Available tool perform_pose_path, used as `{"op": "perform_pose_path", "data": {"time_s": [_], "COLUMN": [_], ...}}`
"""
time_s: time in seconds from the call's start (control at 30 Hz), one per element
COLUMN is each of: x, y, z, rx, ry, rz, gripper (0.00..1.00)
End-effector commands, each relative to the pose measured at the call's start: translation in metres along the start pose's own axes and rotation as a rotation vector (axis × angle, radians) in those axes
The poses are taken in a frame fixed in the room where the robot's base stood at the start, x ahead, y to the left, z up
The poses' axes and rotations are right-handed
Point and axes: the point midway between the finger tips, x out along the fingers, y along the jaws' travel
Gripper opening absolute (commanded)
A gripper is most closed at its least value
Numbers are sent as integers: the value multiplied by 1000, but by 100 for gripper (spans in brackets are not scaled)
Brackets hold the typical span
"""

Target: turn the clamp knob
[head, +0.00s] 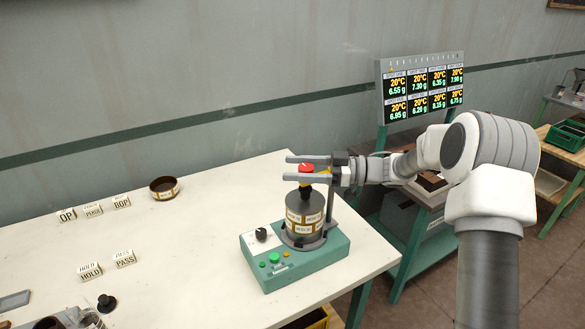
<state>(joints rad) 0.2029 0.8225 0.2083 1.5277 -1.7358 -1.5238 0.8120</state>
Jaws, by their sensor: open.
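A teal device (290,277) stands near the right edge of the white table. A drum with labelled bands (304,217) sits upright on its round base. Above the drum is a red knob (306,168) with a dark stem below it. A black knob (262,234) sits on the device's pale panel. My gripper (290,168) is open and reaches in level from the right. Its two fingers lie on the far and near sides of the red knob in the picture. I cannot tell whether either finger touches it. The near finger hides part of the knob's lower portion.
Label blocks (91,271) stand at left on the white table (190,240). A brown ring (164,188) lies at the back, and a small black knob-like part (106,303) at front. A display board (422,88) stands behind my arm.

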Motion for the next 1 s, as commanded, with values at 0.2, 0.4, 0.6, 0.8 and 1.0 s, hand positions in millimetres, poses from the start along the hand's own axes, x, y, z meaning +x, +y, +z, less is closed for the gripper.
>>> {"op": "perform_pose_path", "data": {"time_s": [0.2, 0.4, 0.6, 0.8, 1.0], "x": [-47, -97, -138, -160, -164], "y": [1, 1, 0, 0, 0], "z": [1, 1, 1, 0, 0], "rx": [0, -1, -1, 0, 1], "ry": [-1, -1, -1, 0, -1], "rz": [6, 5, 3, 0, 0], "gripper": [76, 76, 76, 76, 76]}}
